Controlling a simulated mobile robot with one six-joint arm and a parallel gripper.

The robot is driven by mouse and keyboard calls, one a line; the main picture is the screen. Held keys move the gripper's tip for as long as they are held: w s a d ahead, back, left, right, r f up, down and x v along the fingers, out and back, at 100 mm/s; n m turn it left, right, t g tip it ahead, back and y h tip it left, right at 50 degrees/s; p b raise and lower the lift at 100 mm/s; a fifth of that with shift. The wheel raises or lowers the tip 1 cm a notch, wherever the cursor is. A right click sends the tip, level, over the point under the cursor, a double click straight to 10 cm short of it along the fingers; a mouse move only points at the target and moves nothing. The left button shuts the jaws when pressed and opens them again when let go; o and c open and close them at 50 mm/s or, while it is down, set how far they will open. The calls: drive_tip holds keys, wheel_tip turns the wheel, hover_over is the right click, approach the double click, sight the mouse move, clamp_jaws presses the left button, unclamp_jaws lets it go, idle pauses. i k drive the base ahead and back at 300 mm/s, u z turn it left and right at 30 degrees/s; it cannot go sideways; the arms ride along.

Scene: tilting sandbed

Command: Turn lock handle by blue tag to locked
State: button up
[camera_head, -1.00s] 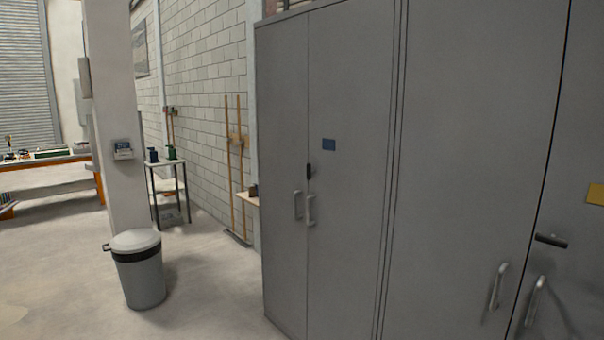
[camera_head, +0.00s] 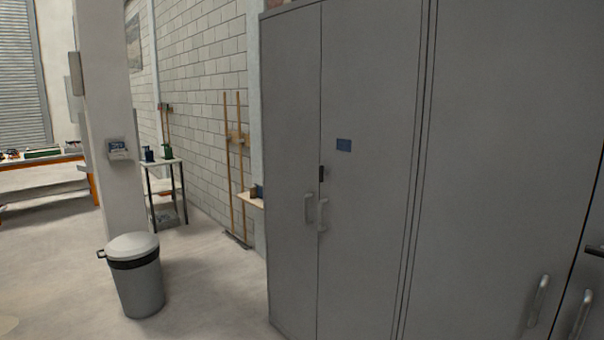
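A grey two-door cabinet stands right of centre, and a small blue tag (camera_head: 344,145) is on its right door (camera_head: 368,230). A small dark lock handle (camera_head: 322,173) sits at the door seam, below and left of the blue tag. It looks upright, along the seam. Two pale pull handles (camera_head: 315,212) are below it, one on each door. The doors look shut. My gripper is not in view.
A second grey cabinet (camera_head: 490,150) adjoins on the right, with pull handles (camera_head: 538,300) and a dark, sideways lock handle (camera_head: 596,250) at the edge. A grey bin (camera_head: 137,280) stands on the floor at left. Floor between bin and cabinet is clear.

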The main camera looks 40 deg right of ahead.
sight(321, 172)
drive_tip(key=u, duration=0.1)
drive_tip(key=i, duration=1.1)
drive_tip(key=z, duration=0.2)
